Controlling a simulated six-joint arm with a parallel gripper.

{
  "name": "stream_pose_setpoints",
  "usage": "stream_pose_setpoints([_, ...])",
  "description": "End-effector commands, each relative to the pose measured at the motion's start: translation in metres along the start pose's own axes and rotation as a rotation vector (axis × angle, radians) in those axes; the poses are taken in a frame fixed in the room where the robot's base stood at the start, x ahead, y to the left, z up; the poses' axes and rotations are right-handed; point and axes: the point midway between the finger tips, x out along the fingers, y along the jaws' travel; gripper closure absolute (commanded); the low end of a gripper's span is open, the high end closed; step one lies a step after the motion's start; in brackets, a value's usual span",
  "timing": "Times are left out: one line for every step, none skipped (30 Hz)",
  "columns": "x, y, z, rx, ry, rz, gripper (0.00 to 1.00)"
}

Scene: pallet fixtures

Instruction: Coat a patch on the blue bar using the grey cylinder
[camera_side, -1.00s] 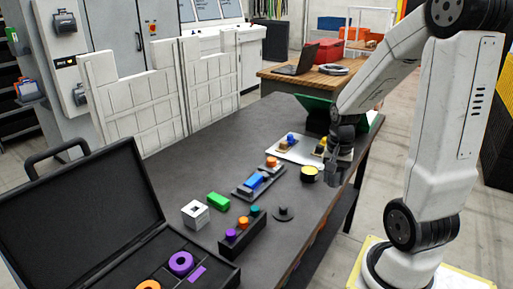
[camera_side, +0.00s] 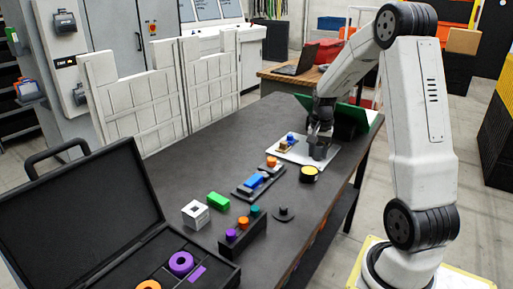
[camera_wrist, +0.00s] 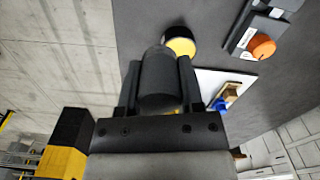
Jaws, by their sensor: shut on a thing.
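The blue bar (camera_side: 255,181) lies in a dark fixture (camera_side: 243,192) in the middle of the table, left of my gripper in the side view. My gripper (camera_side: 319,146) is shut on the grey cylinder (camera_wrist: 158,78), which fills the space between the fingers in the wrist view. The cylinder also shows in the side view (camera_side: 319,152), above the white plate. The blue bar is apart from the cylinder. A round black pot with a yellow top (camera_side: 309,173) stands on the table near my gripper and also shows in the wrist view (camera_wrist: 181,46).
A white plate (camera_side: 293,156) with small coloured pieces lies below my gripper. An orange-topped piece (camera_side: 272,162), a green block (camera_side: 218,201), a white cube (camera_side: 196,214), a rack of coloured pegs (camera_side: 243,240) and an open black case (camera_side: 85,215) stand further left.

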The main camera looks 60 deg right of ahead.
Motion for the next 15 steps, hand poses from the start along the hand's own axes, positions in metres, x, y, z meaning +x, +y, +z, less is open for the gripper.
stream_pose_setpoints([0.003, -0.004, -0.01, 0.001, 0.0, 0.0, 0.99])
stream_pose_setpoints([0.005, -0.006, -0.015, 0.001, -0.001, 0.0, 0.99])
stream_pose_setpoints([0.006, -0.009, -0.022, 0.001, 0.0, 0.0, 0.99])
stream_pose_setpoints([0.008, -0.011, -0.027, 0.001, -0.001, 0.0, 0.99])
stream_pose_setpoints([0.009, -0.013, -0.032, 0.001, 0.0, 0.0, 0.99])
stream_pose_setpoints([0.011, -0.015, -0.037, 0.001, -0.001, 0.001, 0.99])
stream_pose_setpoints([0.012, -0.017, -0.041, 0.001, 0.0, 0.0, 0.99])
stream_pose_setpoints([0.013, -0.018, -0.045, 0.001, 0.0, 0.0, 0.99])
stream_pose_setpoints([0.015, -0.02, -0.049, 0.0, 0.0, 0.0, 0.99])
stream_pose_setpoints([0.015, -0.021, -0.052, 0.0, 0.0, 0.0, 0.99])
stream_pose_setpoints([0.017, -0.022, -0.054, 0.0, 0.0, 0.0, 0.99])
stream_pose_setpoints([0.017, -0.023, -0.057, 0.0, 0.0, 0.0, 0.99])
stream_pose_setpoints([0.018, -0.023, -0.059, 0.0, 0.0, 0.0, 0.99])
stream_pose_setpoints([0.019, -0.024, -0.061, 0.0, -0.001, 0.0, 0.99])
stream_pose_setpoints([0.019, -0.024, -0.062, 0.0, -0.001, 0.0, 0.99])
